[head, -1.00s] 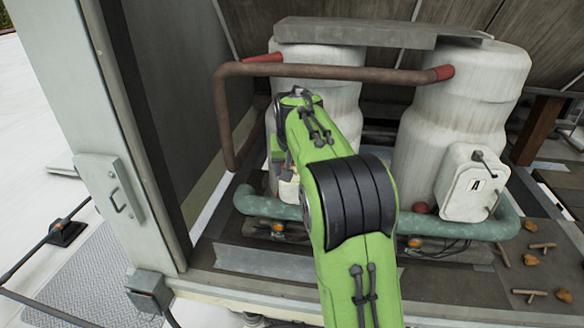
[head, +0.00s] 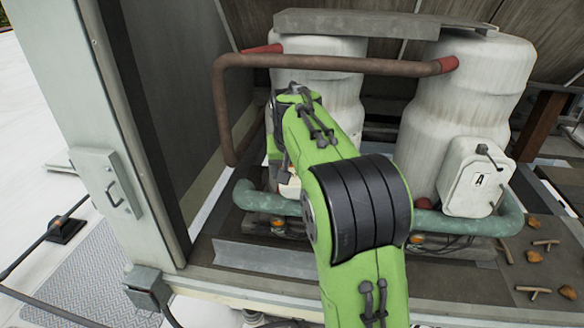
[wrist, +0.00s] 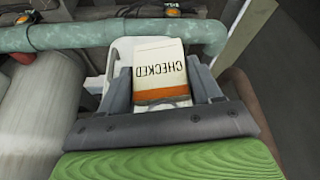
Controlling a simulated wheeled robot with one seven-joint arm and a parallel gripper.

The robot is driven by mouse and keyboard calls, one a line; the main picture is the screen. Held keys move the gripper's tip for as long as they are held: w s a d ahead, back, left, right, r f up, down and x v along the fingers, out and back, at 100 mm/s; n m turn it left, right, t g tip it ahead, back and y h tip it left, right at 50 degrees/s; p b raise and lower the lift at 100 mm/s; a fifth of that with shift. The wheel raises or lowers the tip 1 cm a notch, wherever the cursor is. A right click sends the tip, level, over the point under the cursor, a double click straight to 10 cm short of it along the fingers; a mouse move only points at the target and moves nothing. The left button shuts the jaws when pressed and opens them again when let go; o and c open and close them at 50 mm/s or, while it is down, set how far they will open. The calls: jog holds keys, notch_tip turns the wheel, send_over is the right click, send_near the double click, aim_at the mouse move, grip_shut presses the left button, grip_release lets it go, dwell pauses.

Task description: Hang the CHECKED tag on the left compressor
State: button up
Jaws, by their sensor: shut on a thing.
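The CHECKED tag (wrist: 160,68) is a cream card with black lettering and an orange band. It is held between the two fingers of my gripper (wrist: 161,88), seen in the wrist view. A white box (wrist: 126,47) lies behind the tag, below the green pipe; I cannot tell whether the tag touches it. The left compressor (head: 342,88) is a pale, stained cylinder in the head view, partly covered by my green arm. My gripper end is near its lower left side, mostly hidden there by the arm. No hook is clearly visible.
The right compressor (head: 450,110) carries a white box (head: 476,178) marked A. A brown pipe (head: 335,62) crosses in front of both compressors, and a green pipe (head: 470,222) runs low. The cabinet post (head: 125,130) stands left. Loose debris (head: 534,256) lies right.

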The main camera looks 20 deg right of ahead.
jog(key=shift+s+a+f, duration=0.25)
jog(key=shift+s+f, duration=0.05)
jog(key=shift+f, duration=0.05)
jog(key=shift+c, duration=0.7)
jog(key=s+a+r+b, duration=0.2)
jog(key=s+a, duration=0.2)
jog(key=s, duration=0.1)
jog(key=w+a+f+n+y+b, duration=0.1)
jog(key=w+f+n+b, duration=0.2)
jog(key=f, duration=2)
jog(key=s+a+f, duration=0.2)
jog(key=s+f, duration=0.1)
jog(key=f, duration=0.5)
jog(key=s+a+f+n+b, duration=0.1)
jog(key=s+f, duration=0.3)
jog(key=f, duration=0.5)
jog(key=shift+a+f+y, duration=0.25)
jog(key=shift+a+y, duration=0.15)
jog(key=shift+a, duration=0.1)
jog(key=shift+w, duration=0.1)
